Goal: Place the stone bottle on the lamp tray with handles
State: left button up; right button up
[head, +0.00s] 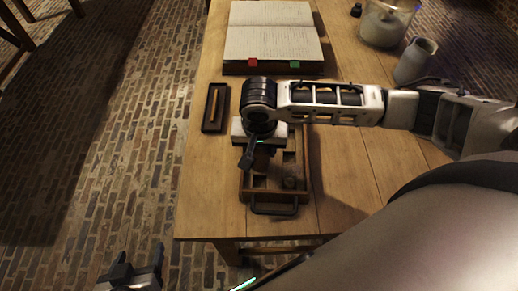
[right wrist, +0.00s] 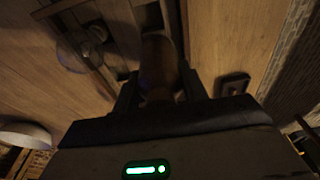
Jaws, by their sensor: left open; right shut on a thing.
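The lamp tray (head: 244,185), a wooden tray with compartments and a dark handle at its near end, lies on the table in the head view. My right gripper (head: 254,154) is over its far left part and hides some of it. In the right wrist view, my right gripper (right wrist: 160,98) is shut on a dark brown rounded body, which looks like the stone bottle (right wrist: 158,60). In the head view the gripper hides the bottle; whether it touches the tray I cannot tell. My left gripper (head: 135,272) is open and empty, over the floor left of the table.
A small dark round thing (head: 290,183) is in the tray's near right part. A narrow dark pen tray (head: 207,122) lies left of it. An open book (head: 270,35), a glass vessel (head: 385,22) and a grey jug (head: 414,62) stand farther back. Bare table (head: 345,185) lies to the right.

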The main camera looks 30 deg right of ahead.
aim_at(259, 152)
jog(key=o, duration=1)
pick_arm(q)
jog(key=shift+s+a+f, duration=0.1)
jog(key=shift+s+f, duration=0.05)
pick_arm(e)
jog(key=shift+o, duration=0.6)
pick_arm(q)
jog(key=shift+a+r+p, duration=0.2)
jog(key=shift+r+p, duration=0.1)
jog(key=shift+p, duration=0.3)
pick_arm(e)
notch_tip(259, 152, up, 12)
jog(key=s+a, duration=0.1)
jog(key=shift+s, duration=0.3)
